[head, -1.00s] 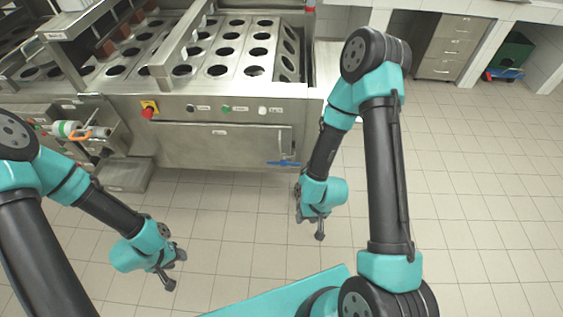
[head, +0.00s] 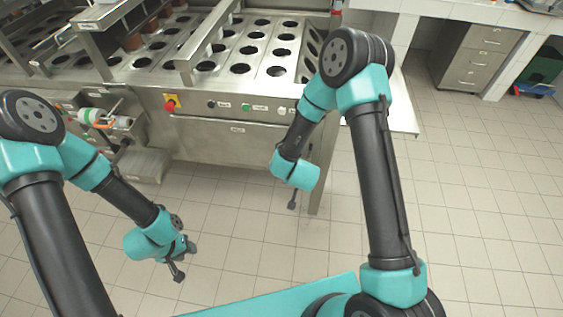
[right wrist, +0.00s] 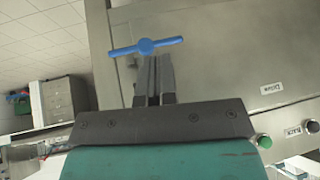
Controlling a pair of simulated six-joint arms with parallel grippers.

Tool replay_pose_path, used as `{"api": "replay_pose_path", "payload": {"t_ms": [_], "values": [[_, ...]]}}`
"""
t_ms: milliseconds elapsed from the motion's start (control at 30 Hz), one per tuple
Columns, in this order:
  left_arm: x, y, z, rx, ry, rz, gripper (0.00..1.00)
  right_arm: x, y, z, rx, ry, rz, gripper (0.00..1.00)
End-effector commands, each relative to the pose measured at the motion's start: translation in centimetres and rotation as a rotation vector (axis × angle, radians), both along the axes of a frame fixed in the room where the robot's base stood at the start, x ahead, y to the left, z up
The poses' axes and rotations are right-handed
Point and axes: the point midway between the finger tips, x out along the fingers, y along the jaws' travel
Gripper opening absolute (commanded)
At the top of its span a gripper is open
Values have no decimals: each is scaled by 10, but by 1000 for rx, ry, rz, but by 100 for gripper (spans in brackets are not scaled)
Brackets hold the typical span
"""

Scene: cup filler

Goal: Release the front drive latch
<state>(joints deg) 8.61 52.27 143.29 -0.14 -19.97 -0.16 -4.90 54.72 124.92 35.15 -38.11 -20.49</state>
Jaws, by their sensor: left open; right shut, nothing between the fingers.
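The front drive latch shows as a blue T-shaped handle (right wrist: 146,46) on the steel front panel in the right wrist view. My right gripper (right wrist: 154,82) is shut and empty, its fingertips just below the handle in that picture; I cannot tell if they touch. In the head view my right gripper (head: 292,203) is in front of the machine's right end, and the blue handle is hidden behind my right arm. My left gripper (head: 184,262) is open and empty over the floor, apart from the machine.
The steel cup filler (head: 235,147) stands ahead, with rows of round holes on top. A red emergency button (head: 170,105) and a green button (head: 246,107) are on its front. A drawer cabinet (head: 478,62) stands back right. Tiled floor is clear at the right.

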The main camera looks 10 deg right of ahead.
Motion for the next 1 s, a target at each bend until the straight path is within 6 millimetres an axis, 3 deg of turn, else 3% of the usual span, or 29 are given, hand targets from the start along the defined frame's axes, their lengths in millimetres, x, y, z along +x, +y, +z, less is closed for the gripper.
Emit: {"api": "replay_pose_path", "payload": {"t_ms": [100,300,567,1000], "values": [[0,0,0,0,0,0,43,30,16,16,-70,-82,-54,0],[0,0,0,0,0,0,43,57,36,39,-159,-160,-137,0],[0,0,0,0,0,0,43,64,43,47,-191,-180,-170,0],[0,0,0,0,0,0,43,70,40,40,-190,-178,-171,0]]}}
